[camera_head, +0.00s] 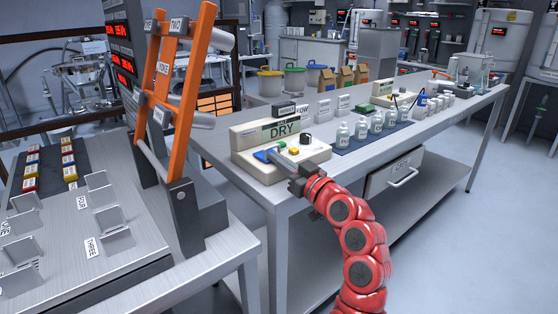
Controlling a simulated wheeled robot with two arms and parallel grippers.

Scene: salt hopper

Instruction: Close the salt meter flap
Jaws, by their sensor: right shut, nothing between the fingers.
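A beige meter box (240,138) with a "DRY" display stands on the near left corner of the long steel bench. A blue part (262,156) shows on its low front, with a small yellow part and a black knob (305,138) to the right. I cannot tell for sure which part is the flap or how far it stands open. My right gripper (279,160), on the red arm, is shut and empty. It reaches over the meter's front, beside the blue part, and hides some of it; contact is unclear. My left gripper is not in view.
Several white bottles (361,131) stand on a dark mat right of the meter. A drawer (396,178) hangs under the bench. An orange lever frame (179,95) rises from the left table (205,262). Floor is free at the right.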

